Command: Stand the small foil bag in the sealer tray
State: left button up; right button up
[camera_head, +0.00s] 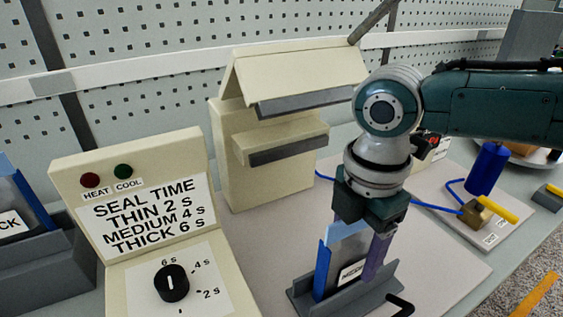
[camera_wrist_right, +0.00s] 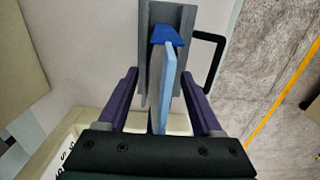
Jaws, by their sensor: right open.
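The small foil bag (camera_head: 349,248) stands upright in a grey slotted tray (camera_head: 384,283), with a light blue top, a blue side edge and a white label. The label is partly covered. In the wrist view the bag (camera_wrist_right: 170,75) shows edge-on, with the tray (camera_wrist_right: 186,22) beneath it. My right gripper (camera_head: 354,264) points down over the tray. In the wrist view its two purple fingers (camera_wrist_right: 158,74) are spread, one on each side of the bag, with visible gaps. In the head view one finger is largely hidden behind the bag. My left gripper is not in view.
A cream sealer (camera_head: 265,165) with grey jaws stands behind the tray. A control box (camera_head: 135,215) with a dial stands to the left. At far left another bag sits in a grey holder (camera_head: 50,265). A black handle (camera_head: 400,304) adjoins the tray.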

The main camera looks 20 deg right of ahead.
jog(key=shift+r, duration=0.1)
notch_tip(320, 180, up, 10)
jog(key=shift+f+p, duration=0.15)
jog(key=shift+p, duration=0.25)
dwell(0.4)
